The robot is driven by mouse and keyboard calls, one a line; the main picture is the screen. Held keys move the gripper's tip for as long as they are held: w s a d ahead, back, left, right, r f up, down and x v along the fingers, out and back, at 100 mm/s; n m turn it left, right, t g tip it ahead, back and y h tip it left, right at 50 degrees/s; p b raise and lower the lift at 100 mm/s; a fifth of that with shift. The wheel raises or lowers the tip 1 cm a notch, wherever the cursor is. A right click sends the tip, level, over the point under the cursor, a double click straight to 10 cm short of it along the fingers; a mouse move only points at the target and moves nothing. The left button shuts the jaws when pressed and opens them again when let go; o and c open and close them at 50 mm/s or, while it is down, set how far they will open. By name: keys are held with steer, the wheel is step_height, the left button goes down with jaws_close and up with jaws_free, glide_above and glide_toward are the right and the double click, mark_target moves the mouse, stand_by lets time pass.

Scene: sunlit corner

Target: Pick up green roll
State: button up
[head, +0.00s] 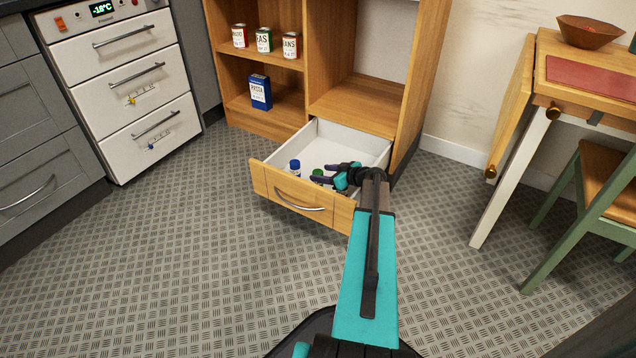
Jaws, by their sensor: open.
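A small item with a green top (317,174) stands in the open drawer (359,145) of the wooden cabinet. It is the only green thing in the drawer that I can make out, and I cannot tell whether it is a roll. My gripper (325,174) is over the drawer, just right of the green-topped item, with its fingers pointing left towards it. The jaws are open. The fingers partly overlap the item in the picture, and I cannot tell whether they touch it. My wrist hides the right part of the drawer.
A white container with a blue cap (294,167) stands left of the green-topped item. The drawer front (300,198) and cabinet side (418,75) border the space. Cans (264,40) and a blue pasta box (260,92) sit on shelves. The floor at left is clear.

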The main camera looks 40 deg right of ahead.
steer(key=shift+w+f, duration=0.15)
steer(key=shift+w, duration=0.2)
stand_by(0.3)
steer(key=c, duration=1.2)
step_height(320, 180, up, 10)
steer(key=p, duration=0.5)
